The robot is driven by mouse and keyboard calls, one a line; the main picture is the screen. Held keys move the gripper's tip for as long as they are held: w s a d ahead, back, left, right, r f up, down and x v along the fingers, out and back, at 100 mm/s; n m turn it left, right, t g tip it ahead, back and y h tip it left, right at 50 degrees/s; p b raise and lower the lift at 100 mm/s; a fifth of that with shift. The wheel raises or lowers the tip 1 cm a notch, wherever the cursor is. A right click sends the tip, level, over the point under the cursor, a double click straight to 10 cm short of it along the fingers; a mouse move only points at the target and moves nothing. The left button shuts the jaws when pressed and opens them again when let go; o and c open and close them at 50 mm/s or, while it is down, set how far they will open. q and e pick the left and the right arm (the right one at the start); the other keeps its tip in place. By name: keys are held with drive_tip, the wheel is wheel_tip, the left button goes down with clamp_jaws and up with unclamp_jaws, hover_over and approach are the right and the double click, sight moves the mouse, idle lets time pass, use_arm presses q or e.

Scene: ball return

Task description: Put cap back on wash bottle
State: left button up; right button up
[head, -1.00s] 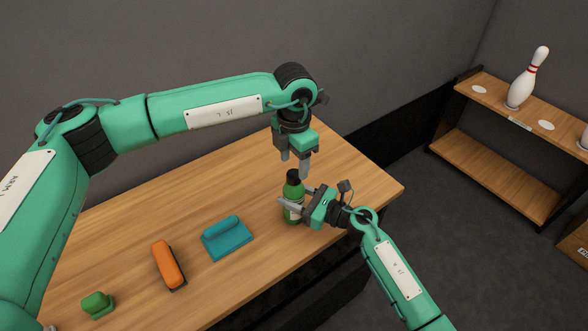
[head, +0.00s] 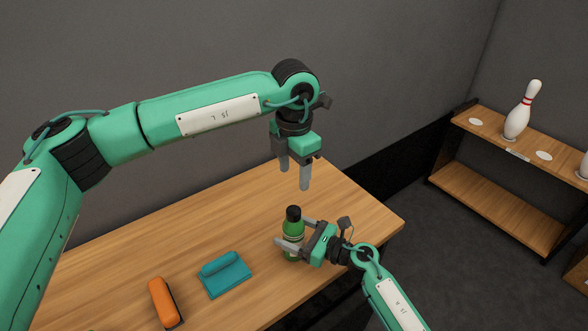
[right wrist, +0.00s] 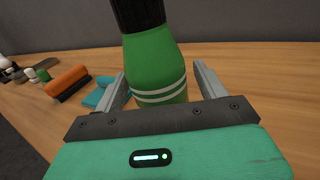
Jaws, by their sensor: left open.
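The green wash bottle (head: 292,246) stands upright on the wooden table, and its black cap (head: 293,213) sits on top. It also shows in the right wrist view (right wrist: 160,72), with white stripes around its body. My left gripper (head: 294,178) is open and empty, pointing down above the cap and apart from it. My right gripper (head: 298,235) reaches in from the right with one finger on each side of the bottle. In the right wrist view, narrow gaps show between the fingers (right wrist: 160,88) and the bottle, so it looks open around it.
A teal folded item (head: 224,274) and an orange block-shaped item (head: 162,302) lie left of the bottle on the table (head: 120,270). A shelf (head: 490,188) with a white bowling pin (head: 522,112) stands at the right. The table behind the bottle is clear.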

drive_tip(key=shift+d, duration=0.1)
use_arm(q)
wheel_tip(320, 180, down, 4)
drive_tip(key=b, duration=0.4)
drive_tip(key=shift+f, duration=0.2)
use_arm(e)
drive_tip(key=v, duration=1.2)
drive_tip(key=shift+s+d+f, duration=0.2)
drive_tip(key=shift+s, duration=0.05)
use_arm(q)
drive_tip(key=shift+b, duration=0.3)
use_arm(e)
drive_tip(key=shift+s+d+r, duration=0.15)
drive_tip(key=shift+s+d, duration=0.05)
drive_tip(key=shift+d, duration=0.3)
use_arm(q)
drive_tip(key=shift+f, duration=0.1)
